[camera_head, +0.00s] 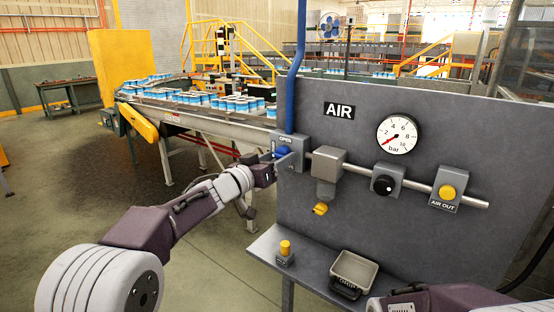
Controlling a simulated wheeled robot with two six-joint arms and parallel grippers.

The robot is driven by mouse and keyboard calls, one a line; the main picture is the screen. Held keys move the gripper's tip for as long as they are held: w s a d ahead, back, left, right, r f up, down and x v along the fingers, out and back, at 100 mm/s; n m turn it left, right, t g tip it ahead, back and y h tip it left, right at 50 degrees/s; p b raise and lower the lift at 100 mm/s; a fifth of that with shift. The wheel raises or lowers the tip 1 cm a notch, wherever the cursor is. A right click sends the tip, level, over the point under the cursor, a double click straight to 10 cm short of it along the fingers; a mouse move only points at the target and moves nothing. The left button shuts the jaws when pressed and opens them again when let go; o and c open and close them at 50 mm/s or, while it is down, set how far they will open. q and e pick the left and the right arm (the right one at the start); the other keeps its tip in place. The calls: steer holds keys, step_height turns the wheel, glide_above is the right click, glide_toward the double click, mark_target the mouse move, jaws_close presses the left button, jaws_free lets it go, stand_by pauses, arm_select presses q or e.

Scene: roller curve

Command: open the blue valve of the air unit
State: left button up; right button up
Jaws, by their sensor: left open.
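The air unit is a grey panel (341,140) marked AIR. The blue valve (281,152) sits at its left edge, under an OPEN label and below a vertical blue pipe (293,72). My left gripper (280,163) is open at the blue valve's handle, which shows only partly. I cannot tell whether the fingers touch the handle. The gauge (398,135) has its red needle at the low, lower-left end. My right arm shows only as a part at the bottom right edge; its gripper is out of view.
A grey box (326,165), a black knob (383,185) and a yellow AIR OUT button (447,192) sit along the pipe. A tray (355,268) and a small yellow-topped part (285,248) are on the shelf below. A conveyor with cans (230,104) runs behind.

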arm_select(q)
jaws_close()
steer(key=shift+m, duration=0.3)
steer(key=m, duration=0.7)
steer(key=shift+w+a+f, duration=0.1)
steer(key=m+b, duration=0.1)
steer(key=m, duration=0.4)
steer(key=m+b, duration=0.1)
steer(key=m, duration=0.4)
steer(key=shift+w+a, duration=0.1)
steer(key=shift+m+b, duration=0.3)
